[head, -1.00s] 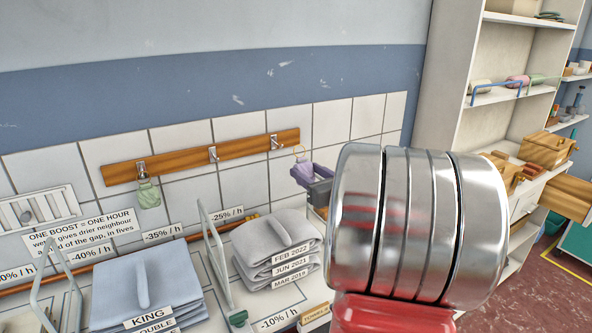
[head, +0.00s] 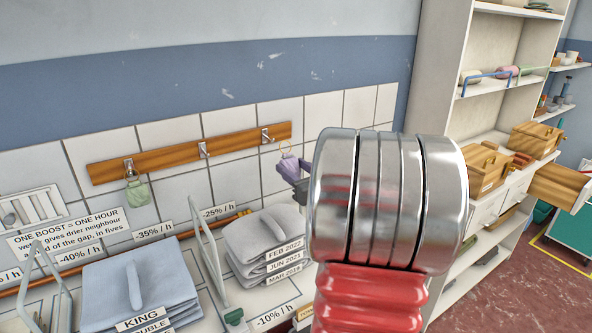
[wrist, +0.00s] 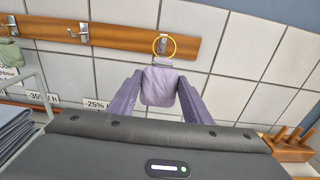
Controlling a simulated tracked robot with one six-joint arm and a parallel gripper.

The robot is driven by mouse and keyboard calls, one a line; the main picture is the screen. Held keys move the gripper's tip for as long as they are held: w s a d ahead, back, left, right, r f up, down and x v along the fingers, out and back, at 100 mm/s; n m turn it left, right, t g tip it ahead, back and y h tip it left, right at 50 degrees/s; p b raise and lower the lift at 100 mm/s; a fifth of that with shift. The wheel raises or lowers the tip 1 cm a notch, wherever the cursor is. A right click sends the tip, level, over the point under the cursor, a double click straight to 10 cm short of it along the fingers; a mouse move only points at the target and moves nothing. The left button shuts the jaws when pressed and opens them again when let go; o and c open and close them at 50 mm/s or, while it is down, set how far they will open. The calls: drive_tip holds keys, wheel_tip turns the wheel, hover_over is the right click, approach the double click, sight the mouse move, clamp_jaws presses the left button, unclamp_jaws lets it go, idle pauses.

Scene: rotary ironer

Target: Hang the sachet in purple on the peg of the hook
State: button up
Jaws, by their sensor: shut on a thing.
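The purple sachet (head: 281,165) hangs from a thin yellow ring and also shows in the wrist view (wrist: 158,88). My gripper (wrist: 160,90) is shut on it, one finger on each side. The wooden rail (head: 170,160) on the tiled wall carries three metal hooks. The right-hand hook (head: 266,135) is bare in the head view, with the ring just to its right and a little lower. In the wrist view this hook (wrist: 163,42) shows through the ring; I cannot tell whether the ring is around the peg. My wrist hides most of the gripper in the head view.
A green sachet (head: 137,191) hangs on the left hook; the middle hook (head: 203,150) is empty. Folded grey linen (head: 140,285) and wire dividers stand below the rail. A wooden block with pegs (wrist: 288,145) is at the wrist view's lower right. White shelves (head: 490,110) stand right.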

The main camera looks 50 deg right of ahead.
drive_tip(key=f+x, duration=0.1)
drive_tip(key=x, duration=0.8)
drive_tip(key=shift+w+f, duration=0.2)
drive_tip(key=shift+f, duration=0.2)
idle(1.2)
drive_tip(key=shift+d, duration=0.1)
idle(0.5)
drive_tip(key=o, duration=1.1)
drive_tip(key=v, duration=1.3)
drive_tip(key=shift+s, duration=0.4)
drive_tip(key=shift+f, duration=0.1)
